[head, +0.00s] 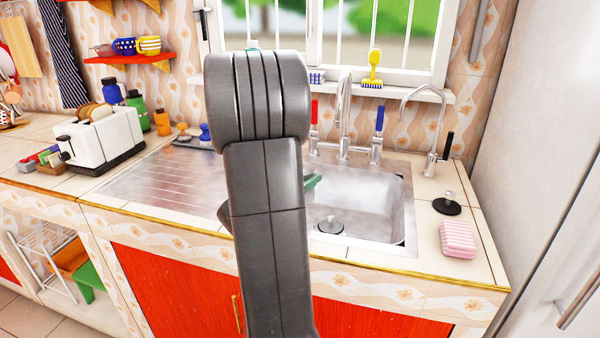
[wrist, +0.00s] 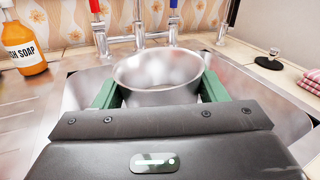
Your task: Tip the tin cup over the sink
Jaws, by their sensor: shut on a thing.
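The tin cup (wrist: 160,97) is a shiny metal vessel in the middle of the wrist view. My gripper (wrist: 158,90) has its green fingers on either side of the cup and is shut on it. The cup looks about upright, its round rim up and its inside partly visible; I cannot make out any contents. Behind the cup is the metal sink (wrist: 272,108). In the head view my arm hides the cup, and one green finger shows over the left part of the sink basin (head: 385,205).
Taps (head: 345,115) with red and blue handles stand behind the basin. A soap bottle (wrist: 22,45) stands at left.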

